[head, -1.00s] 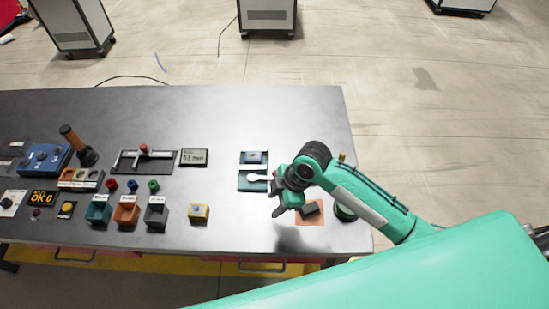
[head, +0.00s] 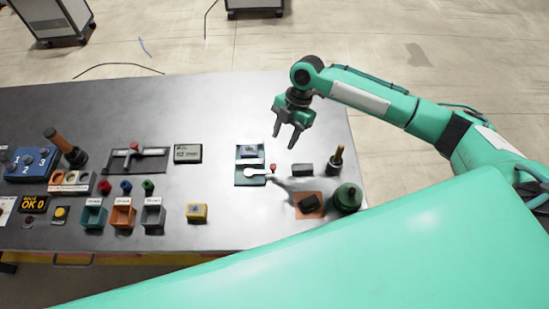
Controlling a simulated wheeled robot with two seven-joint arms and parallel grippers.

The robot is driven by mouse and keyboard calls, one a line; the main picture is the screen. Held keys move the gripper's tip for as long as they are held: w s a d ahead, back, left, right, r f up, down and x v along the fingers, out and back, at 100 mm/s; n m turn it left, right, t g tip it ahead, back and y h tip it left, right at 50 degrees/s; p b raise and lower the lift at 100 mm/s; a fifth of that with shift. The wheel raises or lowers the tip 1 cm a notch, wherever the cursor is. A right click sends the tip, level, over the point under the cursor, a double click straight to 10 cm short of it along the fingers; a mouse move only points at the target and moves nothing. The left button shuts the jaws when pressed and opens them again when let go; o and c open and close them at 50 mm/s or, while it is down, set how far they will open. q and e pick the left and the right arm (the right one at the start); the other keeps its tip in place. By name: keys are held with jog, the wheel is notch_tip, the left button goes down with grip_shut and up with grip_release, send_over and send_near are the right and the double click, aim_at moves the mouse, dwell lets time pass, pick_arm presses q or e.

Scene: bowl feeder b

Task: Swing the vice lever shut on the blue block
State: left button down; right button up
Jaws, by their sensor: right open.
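The vice (head: 241,181) sits on the table right of centre, a teal base with a pale lever (head: 253,173) across it. The lever ends in a red knob (head: 273,167) at the right. A small blue-grey block (head: 254,151) shows in the back part of the vice; I cannot tell whether the jaws touch it. My right gripper (head: 286,142) is open and empty, fingers pointing down, above the table to the right of the vice and behind the red knob. It appears apart from the lever. My left gripper is out of view.
Right of the vice are a dark block (head: 302,169), a wooden-handled tool (head: 337,158), a dark block (head: 309,202) on an orange pad and a round green container (head: 346,198). A small display (head: 188,153) and a yellow box (head: 196,212) stand left. The table behind the vice is clear.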

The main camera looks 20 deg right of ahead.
aim_at(273, 165)
jog(key=p+x, duration=0.2)
jog(key=x, duration=0.7)
jog(key=shift+f+p, duration=0.15)
jog(key=shift+p, duration=0.25)
jog(key=shift+s+a+f, duration=0.15)
jog(key=shift+a+f, duration=0.05)
jog(key=shift+f, duration=0.35)
jog(key=c, duration=0.9)
